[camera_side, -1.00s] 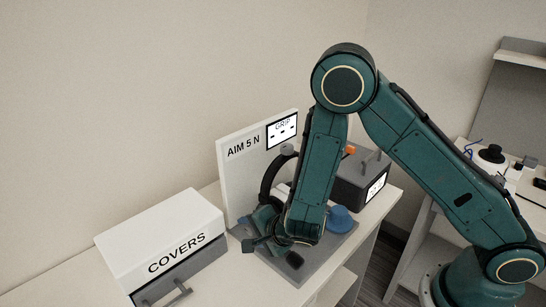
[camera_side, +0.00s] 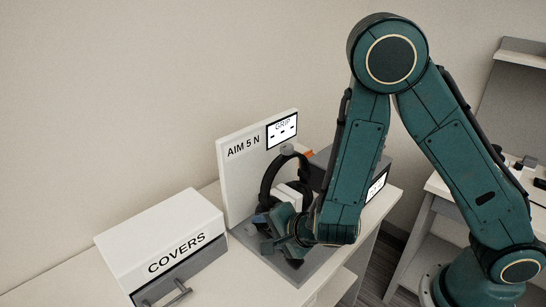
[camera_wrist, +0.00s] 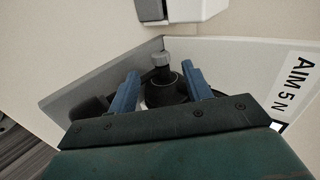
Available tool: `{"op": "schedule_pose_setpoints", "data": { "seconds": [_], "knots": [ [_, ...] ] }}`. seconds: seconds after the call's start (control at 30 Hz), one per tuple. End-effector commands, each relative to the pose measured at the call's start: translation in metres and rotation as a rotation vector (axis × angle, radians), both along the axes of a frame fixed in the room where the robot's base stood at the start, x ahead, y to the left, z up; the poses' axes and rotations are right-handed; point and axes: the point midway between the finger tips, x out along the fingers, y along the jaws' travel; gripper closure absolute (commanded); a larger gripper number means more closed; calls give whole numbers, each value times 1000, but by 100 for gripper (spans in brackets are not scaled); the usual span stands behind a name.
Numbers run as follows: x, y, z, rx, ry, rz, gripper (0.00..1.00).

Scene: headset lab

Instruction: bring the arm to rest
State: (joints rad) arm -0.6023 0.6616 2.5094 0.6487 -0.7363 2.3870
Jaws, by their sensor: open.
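My gripper (camera_side: 265,232) hangs low over the grey base plate (camera_side: 318,262) of the test stand, in front of the white panel marked "AIM 5 N" (camera_side: 238,182). In the wrist view its two blue fingers stand apart, with the gripper's middle (camera_wrist: 160,88) over a dark round part with a grey knob (camera_wrist: 162,60). No held thing shows between the fingers. A black headset band (camera_side: 267,186) stands upright behind the gripper. I cannot tell whether the fingers touch anything.
A white box marked "COVERS" (camera_side: 160,230) sits on a grey drawer unit with a handle at left. A dark grey box (camera_side: 322,165) stands behind my forearm. A second bench (camera_side: 440,187) with small items is at right. The space above the stand is open.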

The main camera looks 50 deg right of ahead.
Motion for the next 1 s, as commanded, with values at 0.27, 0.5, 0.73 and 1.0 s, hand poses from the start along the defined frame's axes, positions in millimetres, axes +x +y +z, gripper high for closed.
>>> {"op": "schedule_pose_setpoints", "data": {
  "seconds": [0.27,0.5,0.73,1.0],
  "knots": [
    [-5,0,4,1,-1,0,50],
    [-4,-1,5,-1,0,0,50],
    [-2,-12,17,-48,8,-8,50],
    [-4,-42,52,-180,64,-1,50]
  ]
}}
